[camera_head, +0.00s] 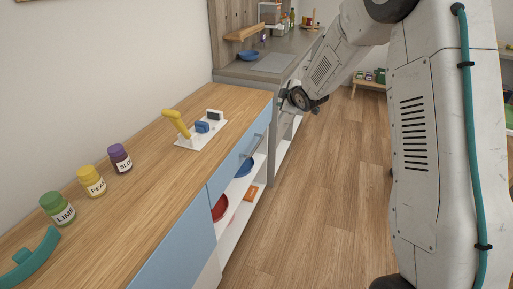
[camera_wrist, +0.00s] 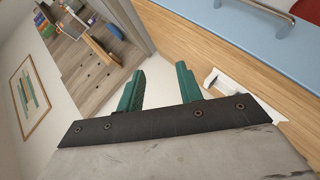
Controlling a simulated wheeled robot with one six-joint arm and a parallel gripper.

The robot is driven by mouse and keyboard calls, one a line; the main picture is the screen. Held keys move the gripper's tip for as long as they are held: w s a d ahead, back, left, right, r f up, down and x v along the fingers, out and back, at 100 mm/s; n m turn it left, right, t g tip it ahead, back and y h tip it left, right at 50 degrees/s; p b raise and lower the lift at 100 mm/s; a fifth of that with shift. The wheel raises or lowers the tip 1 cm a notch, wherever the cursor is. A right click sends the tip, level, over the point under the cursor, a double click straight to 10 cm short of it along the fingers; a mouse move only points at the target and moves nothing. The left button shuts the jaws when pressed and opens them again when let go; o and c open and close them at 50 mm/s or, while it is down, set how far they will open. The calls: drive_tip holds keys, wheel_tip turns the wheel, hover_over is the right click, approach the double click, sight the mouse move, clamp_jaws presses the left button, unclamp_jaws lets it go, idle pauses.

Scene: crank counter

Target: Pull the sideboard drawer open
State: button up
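The sideboard (camera_head: 150,165) has a wooden top and a light blue drawer front (camera_head: 228,170) with a grey bar handle (camera_head: 253,146). The drawer front looks flush with the sideboard. In the wrist view the blue drawer front (camera_wrist: 235,38) and part of the handle (camera_wrist: 268,9) show at the upper right. My gripper (camera_wrist: 160,72) has two green fingers standing apart with nothing between them. It is open and away from the handle. In the head view my arm's end is near the sideboard's far end, beyond the handle; its fingers are not clear there.
On the sideboard top stand green (camera_head: 57,208), yellow (camera_head: 91,181) and purple (camera_head: 120,158) jars, a teal curved object (camera_head: 32,262) and a white plate with a yellow lever (camera_head: 177,124). Open shelves below hold bowls (camera_head: 220,207). A grey counter (camera_head: 270,63) adjoins. The floor (camera_head: 310,200) in front is clear.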

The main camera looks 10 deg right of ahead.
drive_tip(key=w+f+n+t+y, duration=0.1)
drive_tip(key=w+f+n+y, duration=0.15)
drive_tip(key=w+f, duration=0.4)
drive_tip(key=n+t+y, duration=0.4)
drive_tip(key=n+y, duration=0.3)
drive_tip(key=n, duration=0.1)
approach(257, 145)
drive_tip(key=f+x, duration=0.1)
drive_tip(key=x, duration=0.2)
drive_tip(key=shift+m, duration=0.25)
drive_tip(key=x, duration=0.7)
drive_tip(key=shift+w+r, duration=0.1)
clamp_jaws()
